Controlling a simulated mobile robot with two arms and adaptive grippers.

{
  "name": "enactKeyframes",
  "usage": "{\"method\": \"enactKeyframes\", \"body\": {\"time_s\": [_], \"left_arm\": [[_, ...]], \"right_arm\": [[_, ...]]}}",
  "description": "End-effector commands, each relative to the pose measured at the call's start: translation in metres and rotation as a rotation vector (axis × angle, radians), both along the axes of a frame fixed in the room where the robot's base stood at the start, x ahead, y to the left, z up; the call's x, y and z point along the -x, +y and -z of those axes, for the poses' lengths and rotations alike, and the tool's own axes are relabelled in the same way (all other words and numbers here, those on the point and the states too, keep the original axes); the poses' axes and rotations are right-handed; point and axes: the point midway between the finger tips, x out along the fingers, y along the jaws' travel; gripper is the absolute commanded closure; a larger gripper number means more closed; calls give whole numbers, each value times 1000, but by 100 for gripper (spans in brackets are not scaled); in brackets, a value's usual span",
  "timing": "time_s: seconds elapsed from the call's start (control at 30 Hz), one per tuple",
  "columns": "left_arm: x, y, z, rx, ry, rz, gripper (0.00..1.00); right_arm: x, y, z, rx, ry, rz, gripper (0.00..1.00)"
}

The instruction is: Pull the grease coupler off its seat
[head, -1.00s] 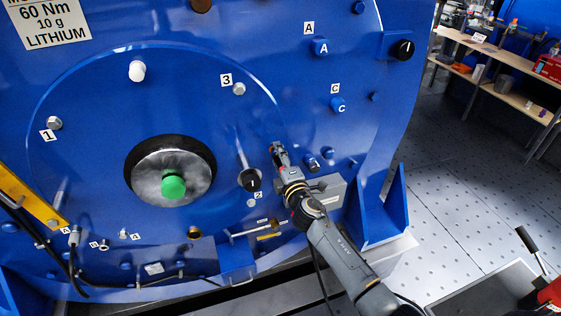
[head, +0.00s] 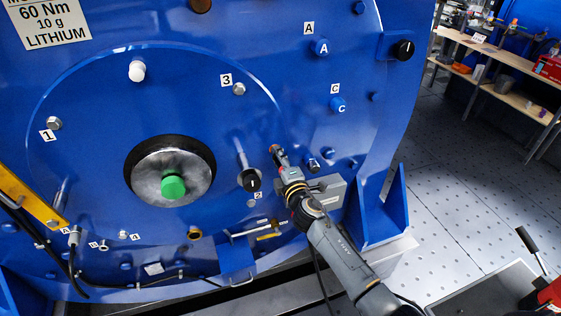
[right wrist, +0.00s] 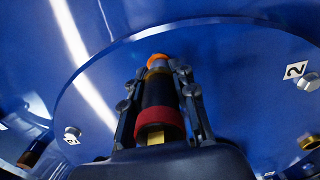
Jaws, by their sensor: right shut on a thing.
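The grease coupler (right wrist: 158,97) is a dark cylinder with a red band at its near end and an orange tip. It lies lengthwise between the two fingers of my right gripper (right wrist: 158,75) in the right wrist view. The fingers are shut on its sides. In the head view my right gripper (head: 277,152) is at the blue motor face, right of the black knob. The coupler is mostly hidden there by the fingers. I cannot tell whether its orange tip touches the seat, which is hidden. My left gripper is not in view.
The blue motor face (head: 100,95) carries bolts, a green-capped shaft (head: 173,187) and a black knob (head: 251,180). A grey box (head: 329,192) sits close beside my right wrist. A yellow bar (head: 35,200) is at left. Open floor (head: 440,190) lies to the right.

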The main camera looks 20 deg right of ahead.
Motion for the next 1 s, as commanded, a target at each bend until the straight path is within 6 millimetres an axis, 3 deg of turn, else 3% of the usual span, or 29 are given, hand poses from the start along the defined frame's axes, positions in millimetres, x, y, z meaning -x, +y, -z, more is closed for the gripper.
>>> {"method": "enactKeyframes", "body": {"time_s": [1.0], "left_arm": [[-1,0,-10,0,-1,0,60]], "right_arm": [[38,-1,0,0,0,0,100]]}}
